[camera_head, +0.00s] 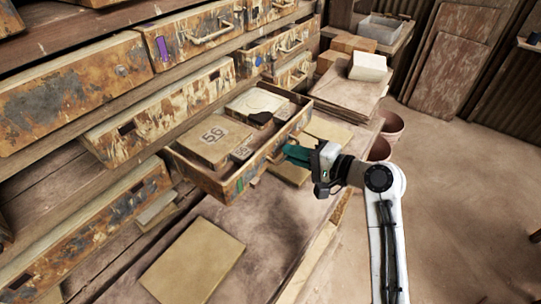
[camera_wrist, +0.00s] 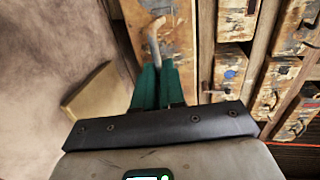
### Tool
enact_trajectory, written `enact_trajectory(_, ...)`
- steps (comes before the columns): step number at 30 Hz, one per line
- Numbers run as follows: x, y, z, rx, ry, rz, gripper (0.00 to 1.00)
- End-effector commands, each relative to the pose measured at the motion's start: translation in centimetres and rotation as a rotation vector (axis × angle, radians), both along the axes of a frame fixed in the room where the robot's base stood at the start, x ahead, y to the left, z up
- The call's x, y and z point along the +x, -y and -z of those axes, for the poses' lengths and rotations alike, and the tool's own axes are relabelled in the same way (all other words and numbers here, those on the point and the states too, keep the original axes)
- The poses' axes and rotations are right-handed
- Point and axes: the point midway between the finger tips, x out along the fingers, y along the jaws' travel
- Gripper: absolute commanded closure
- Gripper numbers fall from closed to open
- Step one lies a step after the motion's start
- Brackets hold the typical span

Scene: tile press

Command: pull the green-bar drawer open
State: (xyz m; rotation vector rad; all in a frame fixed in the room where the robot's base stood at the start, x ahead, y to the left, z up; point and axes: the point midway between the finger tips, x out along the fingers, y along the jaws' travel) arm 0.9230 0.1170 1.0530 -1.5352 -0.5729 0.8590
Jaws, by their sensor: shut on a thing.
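The green-bar drawer (camera_head: 215,188) stands pulled well out of the rack, with a small green mark on its worn front near the left end. It holds a block marked 56 (camera_head: 213,141) and other pale pieces. My gripper (camera_head: 290,153) is at the drawer's front, its teal fingers shut on the handle. In the wrist view the fingers (camera_wrist: 157,85) close around the lower part of the pale curved handle (camera_wrist: 154,40), in front of the worn drawer front (camera_wrist: 178,25). The fingers hide part of the handle.
Other drawers (camera_head: 160,110) sit in the rack at left and behind. A flat tan slab (camera_head: 194,262) lies on the dusty bench below the drawer. Boxes and a white block (camera_head: 368,67) stand at the back. Pots (camera_head: 391,124) stand behind my arm. The floor at right is clear.

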Motion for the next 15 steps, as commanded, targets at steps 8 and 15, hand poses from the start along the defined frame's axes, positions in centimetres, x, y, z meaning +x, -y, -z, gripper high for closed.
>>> enact_trajectory(8,-1.7,3.3,0.2,-0.003,-0.008,0.005,1.00)
enact_trajectory(15,-2.2,3.8,0.4,-0.004,-0.008,0.003,1.00)
